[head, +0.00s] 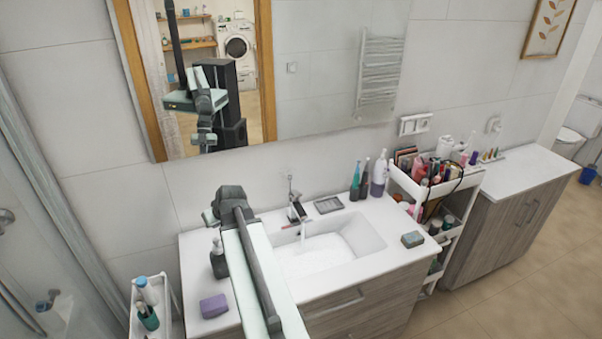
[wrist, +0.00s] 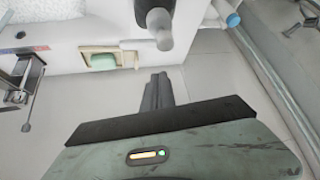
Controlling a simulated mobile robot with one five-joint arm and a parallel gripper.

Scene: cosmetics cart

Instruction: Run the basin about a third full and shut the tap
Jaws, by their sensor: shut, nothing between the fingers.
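The white basin (head: 368,232) is set in the vanity top, with pale, rippled water (head: 318,255) over its floor. The chrome tap (head: 297,210) stands at the basin's back edge, and a stream runs from its spout. Its thin lever (head: 290,183) points up. In the wrist view the tap (wrist: 14,92) is at the far left, with its lever (wrist: 29,120) beside it. My gripper (wrist: 160,76) is shut and empty, to the side of the tap and apart from it. In the head view my arm crosses the counter's left part and hides the basin's left end.
A dark soap bottle (head: 218,258) and a purple sponge (head: 214,306) are on the counter's left. A green soap in a dish (wrist: 104,61) lies between tap and bottle. Several bottles (head: 378,178) stand right of the basin. Carts flank the vanity on both sides.

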